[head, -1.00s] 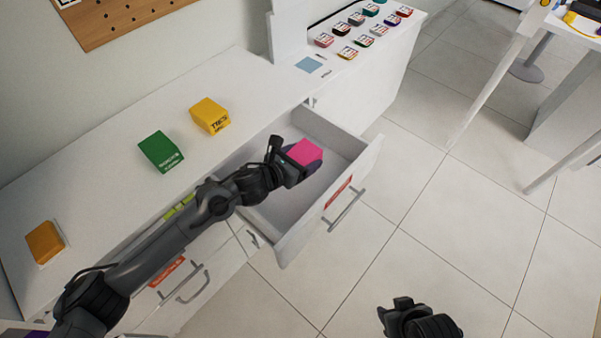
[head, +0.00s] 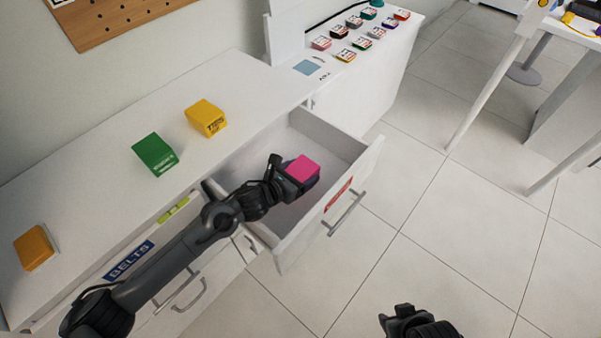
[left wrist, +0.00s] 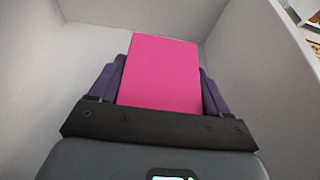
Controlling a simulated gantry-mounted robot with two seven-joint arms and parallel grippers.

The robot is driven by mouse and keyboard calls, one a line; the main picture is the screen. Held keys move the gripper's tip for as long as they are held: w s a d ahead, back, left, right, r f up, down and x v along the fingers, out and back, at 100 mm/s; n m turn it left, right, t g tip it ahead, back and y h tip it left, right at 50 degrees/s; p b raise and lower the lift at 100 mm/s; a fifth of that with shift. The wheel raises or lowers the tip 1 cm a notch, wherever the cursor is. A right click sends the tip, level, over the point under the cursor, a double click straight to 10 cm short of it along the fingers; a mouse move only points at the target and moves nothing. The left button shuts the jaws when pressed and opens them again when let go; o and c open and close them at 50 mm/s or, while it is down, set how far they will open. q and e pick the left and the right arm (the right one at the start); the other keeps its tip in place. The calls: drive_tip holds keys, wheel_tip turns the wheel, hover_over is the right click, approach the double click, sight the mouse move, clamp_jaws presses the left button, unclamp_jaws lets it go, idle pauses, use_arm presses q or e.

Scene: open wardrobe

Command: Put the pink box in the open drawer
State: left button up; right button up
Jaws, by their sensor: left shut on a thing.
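The pink box (head: 302,168) is held in my left gripper (head: 296,177), over the inside of the open drawer (head: 330,134). In the left wrist view the pink box (left wrist: 160,75) sits between the two purple fingers of my left gripper (left wrist: 160,85), with the drawer's pale walls (left wrist: 262,70) around it. How far the box is above the drawer floor is hard to tell. My right gripper (head: 400,315) is at the bottom of the head view, over the floor and away from the drawer; its finger opening is not clear.
A yellow box (head: 206,118), a green box (head: 155,154) and an orange box (head: 34,248) stand on the white counter (head: 90,185). Several small coloured items (head: 364,43) stand in rows at the back. A drawer labelled BELTS (head: 130,262) lies under my left arm.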

use_arm(q)
drive_tip(key=shift+f+b, duration=0.35)
drive_tip(key=shift+f, duration=0.2)
drive_tip(key=shift+a+f, duration=0.15)
drive_tip(key=shift+a, duration=0.05)
drive_tip(key=o, duration=1.1)
drive_tip(key=shift+f, duration=0.2)
drive_tip(key=shift+d+r+p, duration=0.1)
drive_tip(key=shift+r+p, duration=0.45)
drive_tip(key=shift+r, duration=0.1)
drive_tip(key=shift+s+r, duration=0.2)
drive_tip(key=p+v, duration=0.2)
drive_tip(key=v, duration=0.5)
drive_tip(key=shift+r+p, duration=0.2)
drive_tip(key=shift+p, duration=0.2)
